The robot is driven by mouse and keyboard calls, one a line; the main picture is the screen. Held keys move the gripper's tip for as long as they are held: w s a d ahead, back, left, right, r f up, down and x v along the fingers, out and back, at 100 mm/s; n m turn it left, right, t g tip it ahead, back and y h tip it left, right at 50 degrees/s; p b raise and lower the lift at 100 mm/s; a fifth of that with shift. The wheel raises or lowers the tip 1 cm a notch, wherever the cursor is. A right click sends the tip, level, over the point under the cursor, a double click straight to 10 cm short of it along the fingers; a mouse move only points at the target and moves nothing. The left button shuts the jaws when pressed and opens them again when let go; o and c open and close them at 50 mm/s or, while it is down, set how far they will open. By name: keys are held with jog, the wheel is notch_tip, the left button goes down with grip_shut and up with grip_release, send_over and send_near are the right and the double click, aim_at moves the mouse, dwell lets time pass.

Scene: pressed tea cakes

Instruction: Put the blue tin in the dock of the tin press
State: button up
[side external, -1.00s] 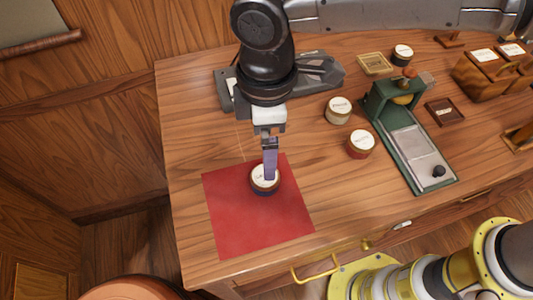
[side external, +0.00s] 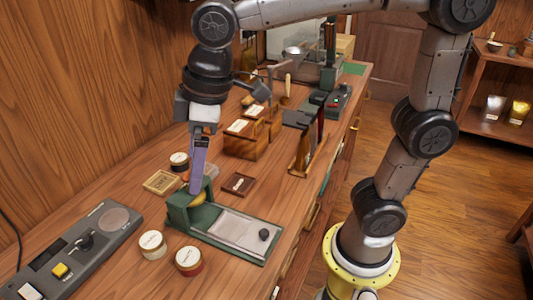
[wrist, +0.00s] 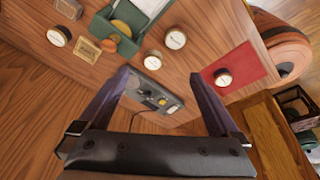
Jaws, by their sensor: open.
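The tin on the red mat (wrist: 252,65) is the blue tin (wrist: 222,77), with a white label on top and a dark side. It stands upright; tin and mat are outside the side view. The green tin press (side external: 238,232) stands on the table, with an upright housing, a brass-coloured disc and a grey plate with a black knob. The press also shows at the top of the wrist view (wrist: 150,8). My gripper (side external: 194,190) is open and empty. In the side view its fingers overlap the press housing; their height is unclear. In the wrist view the fingers (wrist: 161,75) are wide apart, away from the tin.
A cream tin (side external: 152,245) and a red tin (side external: 188,261) stand beside the press. A grey console (side external: 70,258) is at lower left.

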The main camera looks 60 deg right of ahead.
jog(key=s+d+m+t, duration=0.1)
jog(key=s+d+m, duration=0.2)
jog(key=s+d, duration=0.2)
jog(key=d, duration=0.3)
jog(key=shift+s+f, duration=0.15)
jog(key=shift+s, duration=0.1)
jog(key=shift+o, duration=0.2)
jog(key=s+d+f+m+t+h, duration=0.1)
jog(key=s+d+f+m+t, duration=0.1)
jog(key=s+d, duration=0.4)
jog(key=shift+s+f+m, duration=0.7)
jog(key=shift+f+m, duration=0.2)
jog(key=shift+m, duration=0.3)
jog(key=shift+s+d+f, duration=0.1)
jog(key=shift+s+f, duration=0.15)
jog(key=shift+m, duration=0.3)
